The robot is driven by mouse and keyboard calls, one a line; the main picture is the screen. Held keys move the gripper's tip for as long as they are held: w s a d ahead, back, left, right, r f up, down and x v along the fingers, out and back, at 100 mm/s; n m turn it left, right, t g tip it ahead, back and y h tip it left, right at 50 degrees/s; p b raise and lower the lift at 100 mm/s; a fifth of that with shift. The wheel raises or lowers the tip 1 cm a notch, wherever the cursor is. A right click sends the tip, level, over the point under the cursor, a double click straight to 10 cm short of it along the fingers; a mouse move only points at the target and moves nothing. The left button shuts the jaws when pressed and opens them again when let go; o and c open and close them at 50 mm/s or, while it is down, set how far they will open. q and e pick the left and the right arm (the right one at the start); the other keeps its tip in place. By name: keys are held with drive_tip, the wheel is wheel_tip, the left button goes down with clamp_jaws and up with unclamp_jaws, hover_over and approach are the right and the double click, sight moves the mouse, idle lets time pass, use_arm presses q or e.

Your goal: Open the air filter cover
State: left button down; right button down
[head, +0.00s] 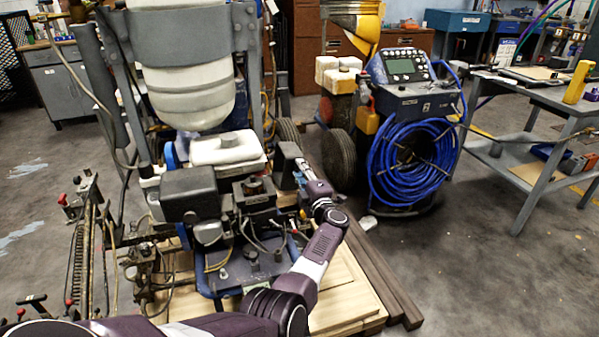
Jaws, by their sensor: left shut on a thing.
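The line striper's engine (228,150) stands in front of me, with a white top piece and dark housings. A dark, box-like cover (287,160) on the engine's right side looks like the air filter cover. It stands upright, and I see no clear gap behind it. My left gripper (301,168) is at the right edge of this cover, shut on it. The fingertips are small and partly hidden, so the exact grip is unclear. Another dark box (190,193) sits at the engine's front left. My right gripper is not in view.
The striper stands on a wooden pallet (345,290) with dark beams at its right. A blue hose reel unit (415,150) and a wheel (339,155) stand close on the right. A grey workbench (545,130) is further right. Bare floor lies at lower right.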

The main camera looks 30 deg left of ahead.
use_arm(q)
drive_tip(key=c, duration=1.6)
unclamp_jaws()
drive_tip(key=shift+r, duration=0.1)
